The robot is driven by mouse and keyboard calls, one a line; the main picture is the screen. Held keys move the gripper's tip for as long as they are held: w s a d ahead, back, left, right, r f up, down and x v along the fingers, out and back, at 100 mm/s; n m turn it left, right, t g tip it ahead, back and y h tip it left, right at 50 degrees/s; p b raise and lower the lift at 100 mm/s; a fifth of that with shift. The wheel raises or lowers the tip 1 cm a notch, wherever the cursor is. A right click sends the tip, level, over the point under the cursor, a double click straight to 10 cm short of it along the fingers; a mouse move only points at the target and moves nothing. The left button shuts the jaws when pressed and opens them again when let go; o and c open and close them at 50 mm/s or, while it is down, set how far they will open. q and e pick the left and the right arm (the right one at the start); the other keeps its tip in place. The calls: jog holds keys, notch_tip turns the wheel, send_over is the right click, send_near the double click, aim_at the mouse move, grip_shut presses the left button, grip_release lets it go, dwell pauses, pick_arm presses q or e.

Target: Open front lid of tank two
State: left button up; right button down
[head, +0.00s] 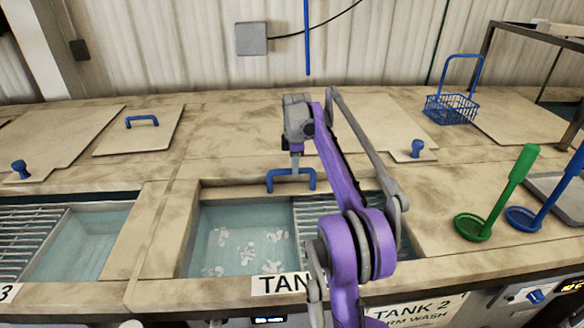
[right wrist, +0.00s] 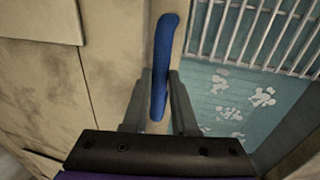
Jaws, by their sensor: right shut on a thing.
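Tank two's front opening (head: 240,240) is uncovered, with clear water and white pieces in it. A blue bar handle (head: 291,174) stands at the opening's far edge. My right gripper (head: 295,150) reaches it from above and is shut on it. In the right wrist view the handle (right wrist: 163,65) lies between the fingers of my right gripper (right wrist: 160,90), along a narrow beige strip beside the water. I cannot tell how the front lid itself lies. My purple right arm hides part of the opening and the TANK 2 label (head: 410,308). My left gripper is not in view.
A metal grate (head: 310,225) covers the opening's right part. A flat lid with a blue knob (head: 417,147) lies behind, right. A blue basket (head: 452,108) and green (head: 490,200) and blue (head: 545,205) strainers stand right. Another lid with a blue handle (head: 142,121) lies left.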

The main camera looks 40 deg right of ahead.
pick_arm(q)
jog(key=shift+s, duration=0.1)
pick_arm(e)
jog(key=c, duration=0.7)
grip_release()
jog(key=shift+w, duration=0.1)
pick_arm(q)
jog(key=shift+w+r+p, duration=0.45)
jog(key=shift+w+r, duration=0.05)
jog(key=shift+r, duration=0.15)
pick_arm(e)
notch_tip(320, 180, up, 11)
jog(key=s+a, duration=0.1)
jog(key=s, duration=0.1)
jog(key=shift+f, duration=0.2)
jog(key=shift+w+a, duration=0.1)
